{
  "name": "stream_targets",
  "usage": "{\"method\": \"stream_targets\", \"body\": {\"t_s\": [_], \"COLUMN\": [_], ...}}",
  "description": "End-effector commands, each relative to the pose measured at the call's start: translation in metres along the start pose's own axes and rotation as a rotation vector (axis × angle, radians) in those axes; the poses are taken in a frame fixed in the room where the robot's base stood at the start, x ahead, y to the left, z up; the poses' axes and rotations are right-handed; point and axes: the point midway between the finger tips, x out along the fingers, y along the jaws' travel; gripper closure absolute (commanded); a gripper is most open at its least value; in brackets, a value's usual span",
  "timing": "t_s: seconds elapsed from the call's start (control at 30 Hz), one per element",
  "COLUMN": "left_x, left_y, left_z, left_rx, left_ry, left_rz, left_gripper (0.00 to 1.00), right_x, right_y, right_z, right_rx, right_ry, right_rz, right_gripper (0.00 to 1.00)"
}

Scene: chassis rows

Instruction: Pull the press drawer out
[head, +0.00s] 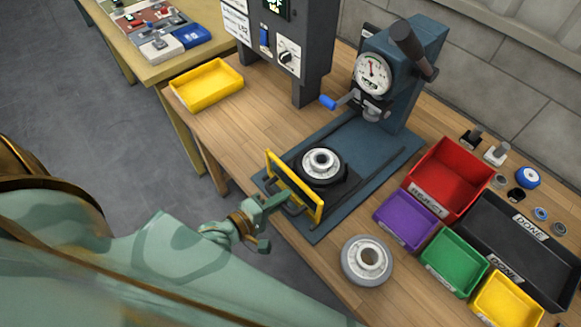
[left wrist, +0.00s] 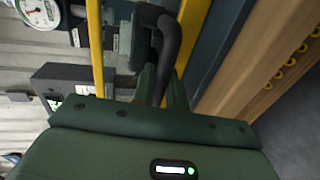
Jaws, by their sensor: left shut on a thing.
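The press (head: 400,75) stands at the back of the bench, with a dial gauge and a dark lever. Its dark drawer (head: 340,190) lies at the front of the blue base, with a grey metal wheel part (head: 322,163) on it. A yellow frame (head: 295,186) stands upright at the drawer's front. My left gripper (head: 283,202) is shut on the dark drawer handle (left wrist: 168,45), in front of the frame. The handle runs between the fingers (left wrist: 163,88) in the left wrist view. My right gripper is not in view.
A second wheel part (head: 367,260) lies on the bench right of the drawer. Red (head: 447,180), purple (head: 405,220), green (head: 453,262) and black bins fill the right side. A yellow tray (head: 207,86) and a grey control box (head: 285,45) are at the left.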

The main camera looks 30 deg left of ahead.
Motion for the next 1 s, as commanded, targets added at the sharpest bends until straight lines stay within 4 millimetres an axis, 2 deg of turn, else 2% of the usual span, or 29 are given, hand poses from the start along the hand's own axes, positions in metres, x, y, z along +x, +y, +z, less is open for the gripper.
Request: {"method": "stream_targets", "body": {"t_s": [0.13,0.47,0.5,0.53,1.0], "left_x": [-0.0059,-0.0064,-0.0063,-0.0063,-0.0068], "left_y": [-0.0017,-0.0024,-0.0024,-0.0023,-0.0015], "left_z": [-0.0001,-0.0001,-0.0001,-0.0001,0.0001], "left_rx": [0.000,0.000,0.000,0.000,0.000], "left_ry": [0.000,0.000,0.000,0.000,0.000], "left_rz": [-0.002,-0.002,-0.002,-0.002,0.000], "left_gripper": [1.00,1.00,0.77,0.69,0.68], "right_x": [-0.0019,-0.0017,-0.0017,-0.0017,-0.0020], "right_y": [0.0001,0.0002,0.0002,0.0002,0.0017], "right_z": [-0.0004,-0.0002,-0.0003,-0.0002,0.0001], "right_rx": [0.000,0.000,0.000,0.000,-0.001], "right_ry": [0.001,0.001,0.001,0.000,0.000], "right_rz": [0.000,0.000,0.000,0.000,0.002], "right_gripper": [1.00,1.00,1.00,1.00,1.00]}}
